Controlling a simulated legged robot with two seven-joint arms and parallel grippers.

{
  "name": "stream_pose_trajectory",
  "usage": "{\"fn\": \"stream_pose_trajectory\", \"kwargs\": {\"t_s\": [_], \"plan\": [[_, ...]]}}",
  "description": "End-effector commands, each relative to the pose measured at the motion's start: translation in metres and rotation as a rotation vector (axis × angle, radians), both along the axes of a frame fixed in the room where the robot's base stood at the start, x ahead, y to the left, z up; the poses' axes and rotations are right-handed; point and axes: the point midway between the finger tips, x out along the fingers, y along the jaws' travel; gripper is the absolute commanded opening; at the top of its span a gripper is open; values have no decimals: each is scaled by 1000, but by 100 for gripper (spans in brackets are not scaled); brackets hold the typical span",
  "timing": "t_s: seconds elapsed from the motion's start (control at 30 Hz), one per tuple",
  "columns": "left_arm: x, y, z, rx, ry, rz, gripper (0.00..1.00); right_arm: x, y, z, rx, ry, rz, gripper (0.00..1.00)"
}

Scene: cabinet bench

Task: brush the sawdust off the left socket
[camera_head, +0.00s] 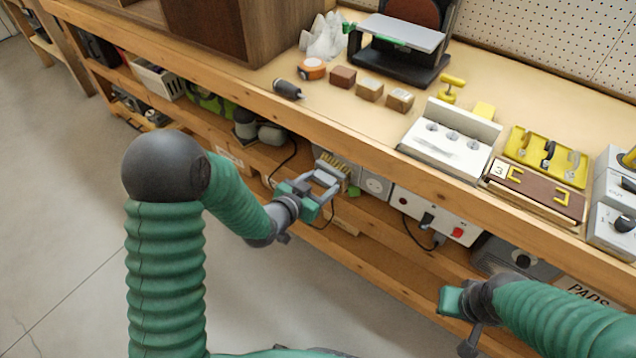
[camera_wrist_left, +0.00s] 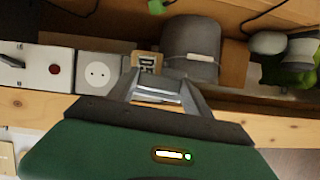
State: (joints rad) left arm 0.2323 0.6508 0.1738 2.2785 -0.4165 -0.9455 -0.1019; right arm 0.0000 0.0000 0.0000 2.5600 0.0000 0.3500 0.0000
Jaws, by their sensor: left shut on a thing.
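My left gripper (camera_head: 322,184) is at the shelf below the bench top, its fingers shut on a small pale thing, apparently a brush, with a tan, dark-marked end (camera_head: 333,162) beyond the fingertips. In the left wrist view, the gripper (camera_wrist_left: 157,92) has a light bar between its fingers, and the tan end (camera_wrist_left: 146,62) shows behind. The left socket (camera_head: 375,185), white with a round recess, is just right of the gripper; it also shows in the left wrist view (camera_wrist_left: 98,74). The gripper looks apart from it. Sawdust is too small to make out. My right gripper (camera_head: 460,305) is low at right, its fingers unclear.
A white panel (camera_head: 450,229) with a plug and red switch stands right of the socket. The bench's front edge (camera_head: 375,155) runs above. A grey cylinder (camera_wrist_left: 192,50) stands close beside the gripper. A white three-hole block (camera_head: 440,150) sits on top.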

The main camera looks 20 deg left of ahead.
Motion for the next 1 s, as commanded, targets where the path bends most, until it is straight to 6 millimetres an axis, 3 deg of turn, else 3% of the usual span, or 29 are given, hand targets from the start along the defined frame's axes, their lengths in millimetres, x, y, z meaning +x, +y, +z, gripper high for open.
{"fn": "stream_pose_trajectory", "kwargs": {"t_s": [0.2,0.37,0.7,1.0], "plan": [[-4,-26,2,-2,-8,-10,20,0,0,-4,0,0,0,0],[-6,-31,3,-3,-9,-9,20,0,0,-4,0,0,0,0],[-18,-62,3,-5,-10,-11,20,0,0,-8,0,0,0,0],[-19,-54,3,-3,-9,-4,20,0,0,-7,0,0,0,0]]}}
